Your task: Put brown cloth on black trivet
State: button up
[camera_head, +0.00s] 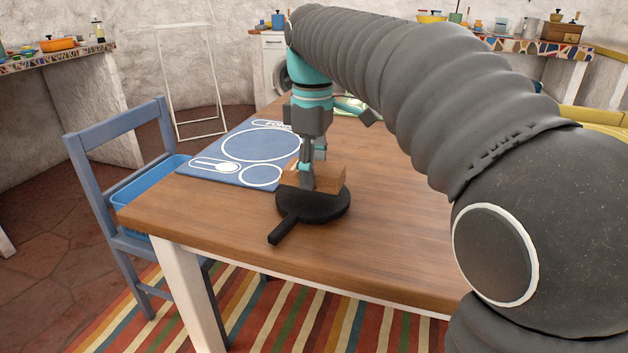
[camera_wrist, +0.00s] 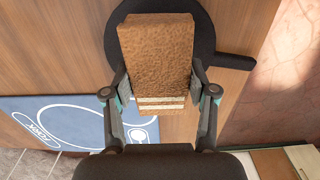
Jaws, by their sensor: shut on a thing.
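The brown cloth (camera_wrist: 155,52) is a folded, block-shaped piece with pale stripes near one end. My gripper (camera_wrist: 162,88) is shut on it, one finger on each side. In the head view the cloth (camera_head: 328,178) is at or just above the black trivet (camera_head: 327,208), partly hidden by my gripper (camera_head: 310,180). The trivet is round with a handle pointing to the front left. In the wrist view the trivet (camera_wrist: 205,40) shows behind the cloth, its handle to the right. I cannot tell whether the cloth touches it.
The wooden table (camera_head: 210,222) has a blue placemat (camera_head: 210,160) with white outlines left of the trivet. A blue chair (camera_head: 85,170) stands at the table's left side. The table right of the trivet is clear where visible; my arm hides part of it.

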jog(key=shift+f, duration=1.15)
jog(key=shift+f, duration=0.15)
jog(key=o, duration=1.1)
notch_tip(320, 180, up, 12)
jog(key=shift+r+p, duration=0.15)
jog(key=shift+p, duration=1.1)
